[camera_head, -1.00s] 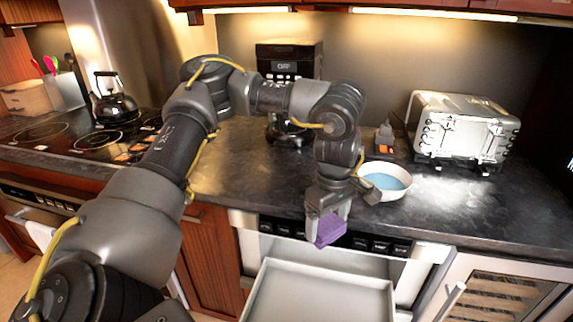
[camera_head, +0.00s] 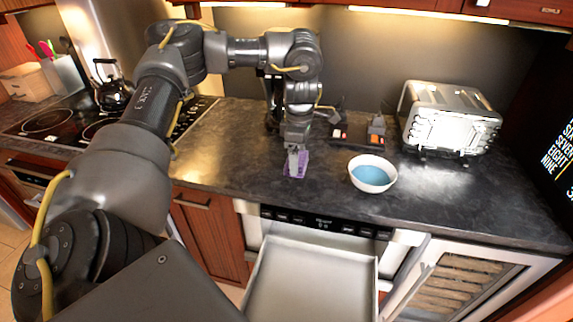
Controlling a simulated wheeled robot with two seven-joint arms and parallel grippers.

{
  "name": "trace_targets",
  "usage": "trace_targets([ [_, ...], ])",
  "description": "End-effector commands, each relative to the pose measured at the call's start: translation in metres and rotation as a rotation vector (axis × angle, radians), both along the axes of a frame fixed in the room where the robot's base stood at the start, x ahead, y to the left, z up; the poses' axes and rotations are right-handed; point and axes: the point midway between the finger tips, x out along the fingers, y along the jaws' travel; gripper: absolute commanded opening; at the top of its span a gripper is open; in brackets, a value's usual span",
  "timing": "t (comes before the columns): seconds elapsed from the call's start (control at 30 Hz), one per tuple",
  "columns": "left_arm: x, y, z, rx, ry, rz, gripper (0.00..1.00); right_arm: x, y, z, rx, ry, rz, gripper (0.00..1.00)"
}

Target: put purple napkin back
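The purple napkin (camera_head: 299,168) is at the countertop, left of the bowl and close to the counter's front half. My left gripper (camera_head: 294,165) points down from above with its fingers at the napkin. It appears shut on it, though the fingertips are small and partly hide the cloth. The napkin looks to be at or just above the counter surface; I cannot tell whether it rests there. My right gripper is not in view.
A white bowl with blue inside (camera_head: 372,174) stands right of the napkin. An open, empty drawer (camera_head: 312,285) juts out below the counter (camera_head: 235,165). A silver toaster oven (camera_head: 450,118), small orange-marked items (camera_head: 376,127) and a black kettle (camera_head: 112,88) stand farther away.

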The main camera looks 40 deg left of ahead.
Motion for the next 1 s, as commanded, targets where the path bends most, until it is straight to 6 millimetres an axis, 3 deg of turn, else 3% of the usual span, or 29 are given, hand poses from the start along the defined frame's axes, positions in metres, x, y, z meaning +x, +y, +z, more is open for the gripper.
trace_targets([
  [0.13, 0.017, 0.036, -0.017, -0.001, 0.004, 0.009, 0.63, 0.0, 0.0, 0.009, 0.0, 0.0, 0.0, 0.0],
  [0.2, 0.022, 0.047, -0.034, -0.002, 0.005, 0.005, 0.63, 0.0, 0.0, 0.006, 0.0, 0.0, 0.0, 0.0],
  [0.4, 0.033, 0.069, -0.063, -0.001, 0.002, 0.002, 0.63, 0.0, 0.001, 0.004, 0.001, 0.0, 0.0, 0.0],
  [0.7, 0.038, 0.076, -0.073, -0.001, 0.0, -0.001, 0.63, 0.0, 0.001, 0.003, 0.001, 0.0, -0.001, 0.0],
  [1.0, 0.039, 0.08, -0.106, -0.001, 0.002, -0.001, 0.63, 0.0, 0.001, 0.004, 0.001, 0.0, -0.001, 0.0],
])
